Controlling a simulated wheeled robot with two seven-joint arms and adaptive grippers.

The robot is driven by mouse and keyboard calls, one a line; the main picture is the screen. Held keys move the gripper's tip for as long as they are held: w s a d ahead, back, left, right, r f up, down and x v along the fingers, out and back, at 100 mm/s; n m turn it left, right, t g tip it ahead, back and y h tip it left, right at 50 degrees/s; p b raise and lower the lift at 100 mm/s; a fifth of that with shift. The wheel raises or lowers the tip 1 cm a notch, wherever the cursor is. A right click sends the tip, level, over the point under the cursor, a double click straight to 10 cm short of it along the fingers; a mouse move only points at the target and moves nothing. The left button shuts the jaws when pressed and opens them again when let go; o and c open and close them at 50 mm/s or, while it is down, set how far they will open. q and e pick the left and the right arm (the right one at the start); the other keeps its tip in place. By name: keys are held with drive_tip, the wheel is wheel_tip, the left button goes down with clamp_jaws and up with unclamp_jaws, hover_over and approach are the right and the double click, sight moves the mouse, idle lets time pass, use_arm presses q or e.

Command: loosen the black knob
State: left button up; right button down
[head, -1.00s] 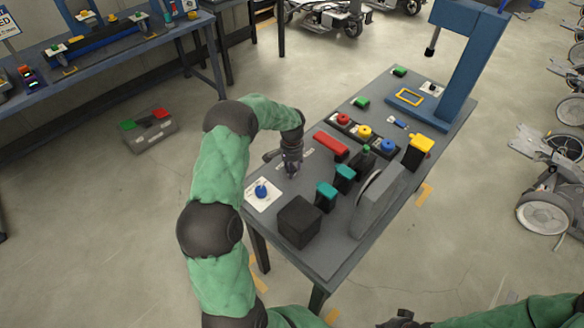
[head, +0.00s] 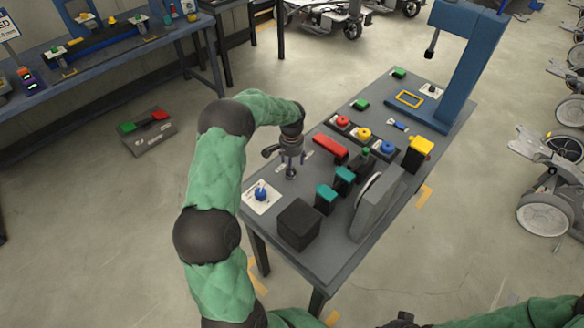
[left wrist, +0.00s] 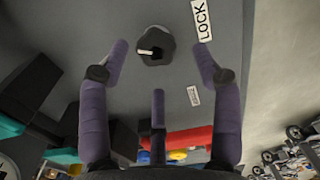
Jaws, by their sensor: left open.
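The black knob (left wrist: 155,45) shows in the left wrist view as a dark, lobed disc with a white pointer mark, on the grey table top beside a "LOCK" label (left wrist: 201,20). In the head view the knob (head: 290,173) is small and partly hidden below my left gripper (head: 291,163). My left gripper is open and empty. In the left wrist view its fingers (left wrist: 160,60) are spread, one on each side of the knob and one nearer the camera, with gaps to it. A dark part of my right arm, perhaps its gripper (head: 403,320), shows at the bottom edge.
A blue knob on a white plate (head: 261,193) and a black box (head: 299,224) stand close by. A red bar (head: 331,148), teal-topped blocks (head: 326,197) and a grey wheel housing (head: 374,206) stand to the right. A blue post (head: 462,75) rises at the table's far end.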

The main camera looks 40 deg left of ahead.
use_arm(q)
wheel_tip(320, 180, up, 9)
idle(0.3)
drive_tip(key=f+m, duration=0.4)
drive_tip(key=m, duration=0.1)
drive_tip(key=f+m, duration=0.8)
drive_tip(key=m, duration=0.1)
drive_tip(key=shift+s+d+m, duration=0.25)
drive_tip(key=shift+d+m, duration=0.05)
idle(0.5)
drive_tip(key=c, duration=1.1)
